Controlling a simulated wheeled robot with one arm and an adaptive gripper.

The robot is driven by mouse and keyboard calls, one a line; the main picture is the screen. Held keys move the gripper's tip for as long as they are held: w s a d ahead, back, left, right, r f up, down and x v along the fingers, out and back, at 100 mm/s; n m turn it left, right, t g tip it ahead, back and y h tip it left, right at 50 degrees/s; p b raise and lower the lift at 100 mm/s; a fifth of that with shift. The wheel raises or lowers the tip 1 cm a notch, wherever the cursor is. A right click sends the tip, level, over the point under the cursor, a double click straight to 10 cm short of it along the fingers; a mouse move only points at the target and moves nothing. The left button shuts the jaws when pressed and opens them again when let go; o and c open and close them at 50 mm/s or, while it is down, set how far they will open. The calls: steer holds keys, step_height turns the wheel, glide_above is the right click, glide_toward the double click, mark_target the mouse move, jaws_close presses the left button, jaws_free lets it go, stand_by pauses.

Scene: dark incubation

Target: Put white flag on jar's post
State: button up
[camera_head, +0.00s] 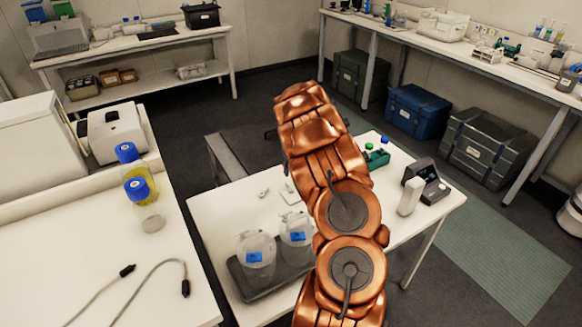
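Two clear jars with blue labels, a left one (256,268) and a right one (298,236), stand on a dark tray (243,285) at the front of the middle table. Both look upright. A post on either jar is too small to make out. Small white pieces lie on the table behind the jars, one at the left (264,192) and a flat one (289,192) beside my arm. I cannot tell whether either is the white flag. My copper arm crosses the middle of the view and hides part of the table. My gripper is not in view.
The middle table (222,207) also holds a green rack (377,158) and a dark device (433,187) with a white bottle (410,196). Crates (416,110) stand under the right bench.

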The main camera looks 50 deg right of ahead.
mark_target(288, 184)
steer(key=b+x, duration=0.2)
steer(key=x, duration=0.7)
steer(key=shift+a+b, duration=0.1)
steer(key=shift+b, duration=0.2)
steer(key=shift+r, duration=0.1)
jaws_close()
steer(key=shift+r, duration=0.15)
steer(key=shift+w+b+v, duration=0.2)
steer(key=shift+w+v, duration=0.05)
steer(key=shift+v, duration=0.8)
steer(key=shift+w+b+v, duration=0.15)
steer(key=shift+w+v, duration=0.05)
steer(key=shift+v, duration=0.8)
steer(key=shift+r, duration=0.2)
